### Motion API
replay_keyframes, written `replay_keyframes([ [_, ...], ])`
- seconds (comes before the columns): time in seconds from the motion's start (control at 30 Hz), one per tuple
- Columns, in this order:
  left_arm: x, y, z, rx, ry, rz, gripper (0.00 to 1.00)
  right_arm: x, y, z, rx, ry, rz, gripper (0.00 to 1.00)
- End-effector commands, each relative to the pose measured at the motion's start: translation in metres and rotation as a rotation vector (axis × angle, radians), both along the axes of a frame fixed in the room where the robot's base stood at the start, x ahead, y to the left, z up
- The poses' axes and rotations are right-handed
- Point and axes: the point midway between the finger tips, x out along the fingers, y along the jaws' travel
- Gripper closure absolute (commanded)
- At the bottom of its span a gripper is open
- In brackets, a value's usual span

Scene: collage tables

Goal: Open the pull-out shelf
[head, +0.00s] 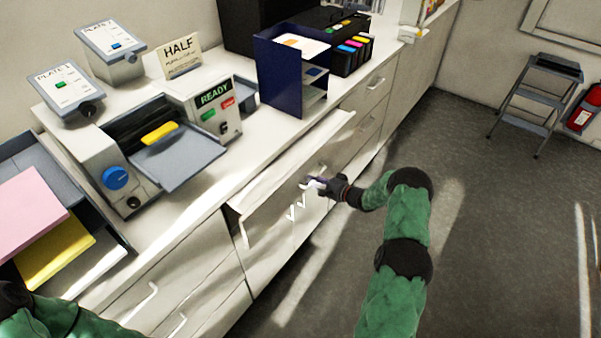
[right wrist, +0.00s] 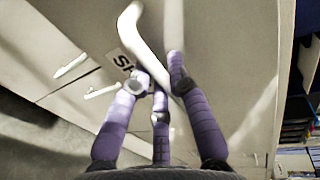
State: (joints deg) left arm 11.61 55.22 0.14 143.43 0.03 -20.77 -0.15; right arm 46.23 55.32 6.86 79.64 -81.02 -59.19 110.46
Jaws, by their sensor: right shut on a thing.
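The pull-out shelf (head: 290,172) is a pale board below the countertop, and it juts out past the cabinet front. Its white handle (right wrist: 138,38) crosses the right wrist view, beside a label (right wrist: 124,63) of which only the first letters show. My right gripper (head: 317,183) is at the shelf's front, with its purple fingers (right wrist: 155,78) shut around the handle. In the head view the hand hides part of the handle. My left arm shows only at the lower left corner, and its gripper is out of the picture.
Below the shelf are cabinet doors with white handles (head: 295,210). The countertop bears a machine with a READY sign (head: 213,96), a blue organizer (head: 277,75) and paper trays. The floor (head: 480,200) to the right is clear up to a step stool (head: 541,95).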

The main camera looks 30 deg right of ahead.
Motion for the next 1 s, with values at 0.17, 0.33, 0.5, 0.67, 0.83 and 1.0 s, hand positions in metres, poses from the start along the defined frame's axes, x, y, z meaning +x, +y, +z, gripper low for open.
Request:
replay_keyframes([
  [0.17, 0.0, 0.0, 0.011, 0.0, 0.0, 0.0, 1.0, -0.063, -0.027, 0.0, 0.003, 0.006, -0.006, 1.0],
  [0.33, 0.0, 0.0, 0.016, 0.0, 0.0, 0.0, 1.0, -0.117, -0.049, 0.0, 0.002, 0.005, -0.007, 1.0],
  [0.5, 0.0, 0.0, 0.018, 0.0, 0.0, 0.0, 1.0, -0.162, -0.068, -0.001, 0.002, 0.004, -0.006, 1.0],
  [0.67, 0.0, 0.0, 0.02, 0.0, 0.0, 0.0, 1.0, -0.194, -0.08, -0.001, 0.002, 0.004, -0.004, 1.0],
  [0.83, 0.0, 0.0, 0.021, 0.0, 0.0, 0.0, 1.0, -0.214, -0.088, -0.001, 0.001, 0.003, -0.001, 1.0],
  [1.0, 0.0, 0.0, 0.021, 0.0, 0.0, 0.0, 1.0, -0.223, -0.092, -0.001, 0.001, 0.003, 0.0, 1.0],
])
